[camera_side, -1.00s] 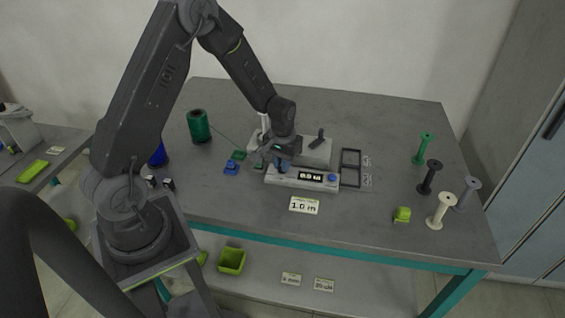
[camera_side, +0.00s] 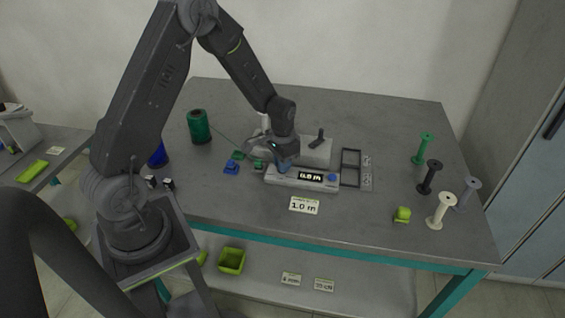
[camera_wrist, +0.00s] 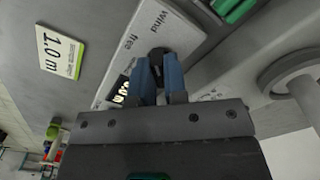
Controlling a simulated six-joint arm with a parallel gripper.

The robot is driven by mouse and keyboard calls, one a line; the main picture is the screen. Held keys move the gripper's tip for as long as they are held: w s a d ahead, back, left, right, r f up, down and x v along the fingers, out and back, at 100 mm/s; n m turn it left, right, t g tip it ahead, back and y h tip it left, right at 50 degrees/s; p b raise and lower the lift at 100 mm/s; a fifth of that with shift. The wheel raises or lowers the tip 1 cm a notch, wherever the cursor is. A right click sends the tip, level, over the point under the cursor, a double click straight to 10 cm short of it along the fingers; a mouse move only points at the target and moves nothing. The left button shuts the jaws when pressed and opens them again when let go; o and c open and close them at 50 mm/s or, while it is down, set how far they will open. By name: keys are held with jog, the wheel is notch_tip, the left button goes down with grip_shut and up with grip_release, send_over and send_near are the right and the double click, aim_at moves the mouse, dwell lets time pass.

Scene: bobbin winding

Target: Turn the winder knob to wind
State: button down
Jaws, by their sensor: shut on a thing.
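The winder's control panel (camera_side: 290,182) is a pale box with a small lit display (camera_side: 310,176), which seems to read 0.5 m. In the wrist view the dark knob (camera_wrist: 158,52) sits on the panel beside the printed words "wind" and "free". My gripper (camera_wrist: 159,68) is shut on the knob with its blue fingers on either side. In the side view my gripper (camera_side: 284,167) comes down over the panel's left part and hides the knob. The pale winder body (camera_side: 316,152) stands behind. A green thread spool (camera_side: 199,127) stands to the left.
A card reading 1.0 m (camera_side: 304,205) lies in front of the panel. Green and blue pieces (camera_side: 232,168) lie left of the panel. Several bobbins (camera_side: 441,210) stand at the right, near a lime block (camera_side: 402,215). An empty dark frame (camera_side: 350,167) lies right of the winder.

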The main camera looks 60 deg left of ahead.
jog(key=c, duration=1.2)
grip_release()
jog(key=shift+o, duration=0.2)
jog(key=shift+r, duration=0.1)
notch_tip(320, 180, up, 14)
jog(key=s+d+r+t, duration=0.2)
jog(key=s+d+r, duration=0.5)
jog(key=r, duration=0.2)
jog(key=s+d+r+t, duration=0.1)
jog(key=s+d+r, duration=0.1)
jog(key=s, duration=0.4)
jog(key=s+d+r+t, duration=0.1)
jog(key=s+d+t, duration=0.1)
jog(key=s+d, duration=0.2)
jog(key=shift+s+d+r+t, duration=0.3)
jog(key=shift+s+r, duration=0.1)
jog(key=shift+s, duration=0.85)
